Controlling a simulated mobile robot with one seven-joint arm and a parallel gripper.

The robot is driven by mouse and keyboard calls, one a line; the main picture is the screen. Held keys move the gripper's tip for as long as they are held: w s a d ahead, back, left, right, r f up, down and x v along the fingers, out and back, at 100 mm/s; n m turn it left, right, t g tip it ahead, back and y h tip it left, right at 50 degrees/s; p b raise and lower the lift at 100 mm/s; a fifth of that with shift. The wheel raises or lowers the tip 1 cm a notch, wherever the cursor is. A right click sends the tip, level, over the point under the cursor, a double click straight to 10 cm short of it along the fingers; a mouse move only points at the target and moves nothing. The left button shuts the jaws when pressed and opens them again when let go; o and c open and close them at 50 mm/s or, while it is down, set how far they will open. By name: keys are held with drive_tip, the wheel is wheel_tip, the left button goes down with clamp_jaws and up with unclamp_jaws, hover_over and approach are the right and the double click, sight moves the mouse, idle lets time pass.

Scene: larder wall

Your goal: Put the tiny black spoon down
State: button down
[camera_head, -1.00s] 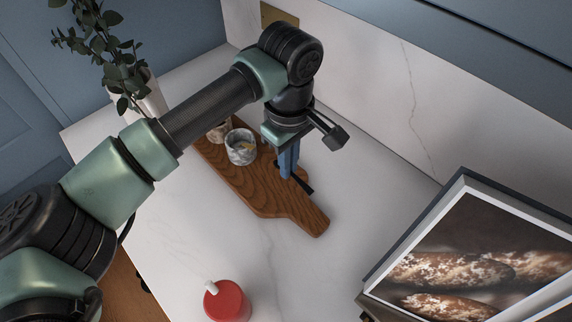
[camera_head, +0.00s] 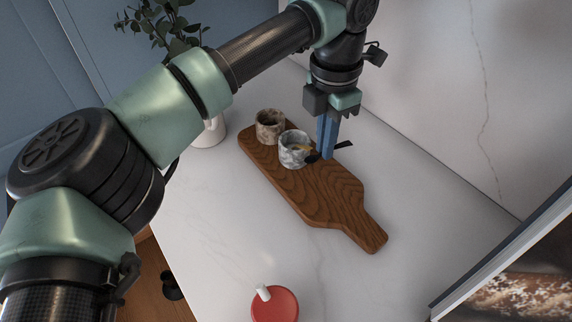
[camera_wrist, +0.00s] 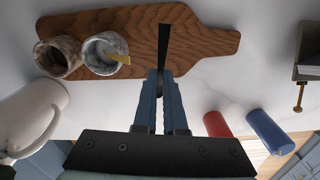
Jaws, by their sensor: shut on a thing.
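The tiny black spoon (camera_head: 343,145) is held between the blue fingers of my gripper (camera_head: 327,156), which is shut on it. In the head view it sticks out on both sides of the fingers, by the wall-side edge of the wooden board (camera_head: 335,205). In the wrist view the spoon (camera_wrist: 164,42) extends ahead of the fingertips (camera_wrist: 160,73), across the board (camera_wrist: 205,42). I cannot tell whether the spoon touches the board or is just above it.
A grey marbled cup (camera_head: 294,150) with something yellow in it and a brown marbled cup (camera_head: 269,125) stand on the board, close to my gripper. A red object (camera_head: 275,305) stands nearer the front. A framed picture (camera_head: 530,282) is at right.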

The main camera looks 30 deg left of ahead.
sight(318, 188)
drive_tip(key=shift+n, duration=0.7)
wheel_tip(318, 188, down, 10)
drive_tip(key=shift+a+r, duration=0.1)
drive_tip(key=c, duration=1)
unclamp_jaws()
wheel_tip(318, 188, up, 12)
